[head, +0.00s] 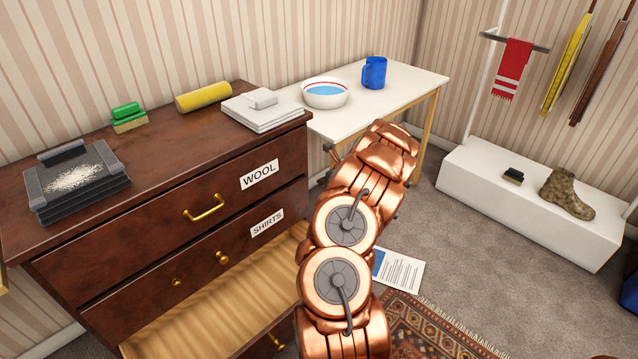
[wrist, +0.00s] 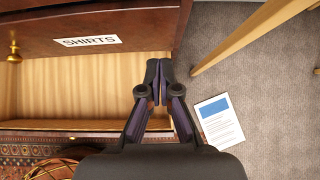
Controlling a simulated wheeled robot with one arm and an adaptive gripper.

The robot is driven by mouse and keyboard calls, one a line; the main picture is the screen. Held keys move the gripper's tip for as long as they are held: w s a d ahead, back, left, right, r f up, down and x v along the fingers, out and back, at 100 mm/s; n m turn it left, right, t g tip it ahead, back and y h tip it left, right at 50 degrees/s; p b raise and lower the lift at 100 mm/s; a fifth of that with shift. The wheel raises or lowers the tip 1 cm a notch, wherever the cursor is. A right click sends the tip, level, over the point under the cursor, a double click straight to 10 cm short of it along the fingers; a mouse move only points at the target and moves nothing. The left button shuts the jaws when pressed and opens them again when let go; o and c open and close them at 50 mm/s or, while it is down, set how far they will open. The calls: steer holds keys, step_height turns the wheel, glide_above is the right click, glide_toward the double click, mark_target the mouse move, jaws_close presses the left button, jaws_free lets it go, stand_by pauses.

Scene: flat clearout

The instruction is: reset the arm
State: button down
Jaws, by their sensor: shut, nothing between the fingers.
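My copper arm (head: 345,235) reaches up across the middle of the head view, between the dresser and the white table. Its far end hides my gripper there. In the wrist view my gripper (wrist: 158,70) points forward with its two dark fingers together and nothing between them. It is in front of the dresser's right end, over the edge of the open lower drawer (wrist: 60,90). The drawer's bare wooden inside shows in both views. I cannot tell how far the fingers are above the drawer.
The brown dresser (head: 150,180) holds a grey tray, a green brush, a yellow roll and folded white cloths. The white table (head: 400,95) holds a bowl and a blue mug. A paper sheet (head: 400,271) lies on the floor. A white bench (head: 490,190) holds a boot.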

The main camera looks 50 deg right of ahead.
steer(key=shift+v, duration=1)
